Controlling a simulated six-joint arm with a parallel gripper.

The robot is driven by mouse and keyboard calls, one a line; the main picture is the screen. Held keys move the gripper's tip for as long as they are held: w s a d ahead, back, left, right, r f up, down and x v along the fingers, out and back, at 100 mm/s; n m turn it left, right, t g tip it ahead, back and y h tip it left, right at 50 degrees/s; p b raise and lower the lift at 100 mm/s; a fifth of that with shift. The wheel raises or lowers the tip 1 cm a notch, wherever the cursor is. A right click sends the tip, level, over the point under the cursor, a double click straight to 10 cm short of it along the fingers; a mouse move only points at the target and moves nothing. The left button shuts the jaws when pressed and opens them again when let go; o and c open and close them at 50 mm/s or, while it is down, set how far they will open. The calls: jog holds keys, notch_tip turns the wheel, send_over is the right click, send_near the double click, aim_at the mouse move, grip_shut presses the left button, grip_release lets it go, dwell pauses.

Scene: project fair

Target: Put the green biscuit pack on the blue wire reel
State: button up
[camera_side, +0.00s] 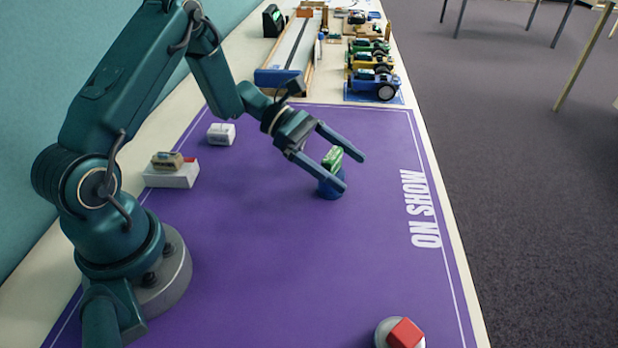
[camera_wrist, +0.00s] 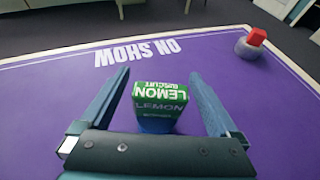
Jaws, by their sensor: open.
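The green biscuit pack (camera_side: 333,157), lettered LEMON BISCUIT, sits on top of the blue wire reel (camera_side: 329,187) on the purple mat. In the side view the pack looks tilted. In the wrist view the pack (camera_wrist: 160,99) is between the fingers, with the blue reel (camera_wrist: 156,126) showing just below it. My gripper (camera_side: 354,171) is open around the pack, one finger on each side. In the wrist view the fingers of my gripper (camera_wrist: 160,75) stand clear of the pack on both sides. Part of the reel is hidden by a finger in the side view.
A red block (camera_side: 405,333) sits on a grey round thing (camera_side: 384,330) at the front right. A white box (camera_side: 172,179) with a brown item (camera_side: 167,161) and another small white item (camera_side: 221,134) are at the left. Toy cars (camera_side: 372,84) stand at the back. The mat's middle is clear.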

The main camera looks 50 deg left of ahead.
jog(key=v, duration=1.1)
jog(key=s+d+r+m+y, duration=0.3)
jog(key=s+m+y, duration=0.3)
jog(key=m, duration=0.5)
jog(key=s+d+r+m+y, duration=0.4)
jog(key=s+d+m+y, duration=0.1)
jog(key=s+m, duration=0.4)
jog(key=m+y, duration=0.1)
jog(key=m, duration=0.1)
jog(key=shift+s+m, duration=0.3)
